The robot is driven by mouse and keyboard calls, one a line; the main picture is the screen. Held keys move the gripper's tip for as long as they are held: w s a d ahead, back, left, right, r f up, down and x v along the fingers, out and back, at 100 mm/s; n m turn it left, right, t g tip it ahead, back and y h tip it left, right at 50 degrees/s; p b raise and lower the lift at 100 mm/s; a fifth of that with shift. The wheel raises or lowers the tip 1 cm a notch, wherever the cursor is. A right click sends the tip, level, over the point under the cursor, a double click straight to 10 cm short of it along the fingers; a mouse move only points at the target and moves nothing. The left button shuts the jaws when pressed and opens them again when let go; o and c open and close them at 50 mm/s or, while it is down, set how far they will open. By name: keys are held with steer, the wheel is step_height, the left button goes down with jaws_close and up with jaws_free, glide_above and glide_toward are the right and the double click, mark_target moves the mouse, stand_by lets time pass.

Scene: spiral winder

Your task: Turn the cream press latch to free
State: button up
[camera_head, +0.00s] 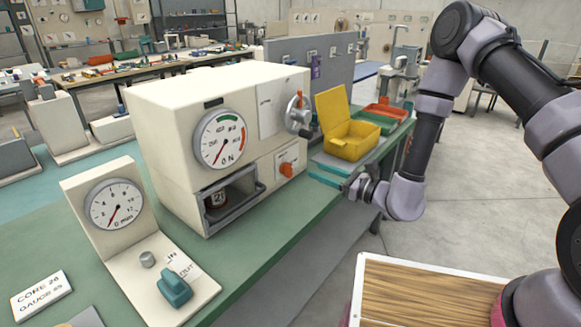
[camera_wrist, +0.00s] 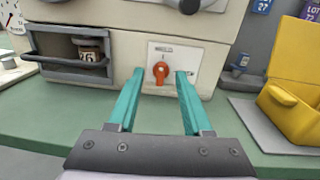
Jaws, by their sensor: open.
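The cream press (camera_head: 165,115) is a box-shaped machine on the green bench with a round dial on its front. Its orange-red latch (camera_head: 287,169) sits on a white plate at the lower right of the front. In the wrist view the latch (camera_wrist: 161,72) is a round knob with its grip pointing about upright; the small lettering on the plate is too small to read surely. My gripper (camera_head: 314,169) has two teal fingers, open and empty, pointing at the latch. In the wrist view the latch shows between the fingertips, with the fingers seemingly short of it and not touching.
An open drawer-like bay (camera_wrist: 75,72) with a labelled can (camera_wrist: 92,56) is left of the latch. A hand wheel (camera_head: 299,114) projects above it. An open yellow box (camera_head: 350,141) on a grey mat stands to the right. The bench strip before the latch is clear.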

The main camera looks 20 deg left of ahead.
mark_target(292, 165)
step_height(292, 165, down, 2)
steer(key=shift+f+m+t+h, duration=0.1)
steer(key=shift+m+t+h, duration=0.2)
steer(key=shift+m, duration=0.1)
steer(key=x, duration=1)
steer(key=shift+w+a, duration=0.2)
steer(key=shift+a, duration=0.1)
jaws_close()
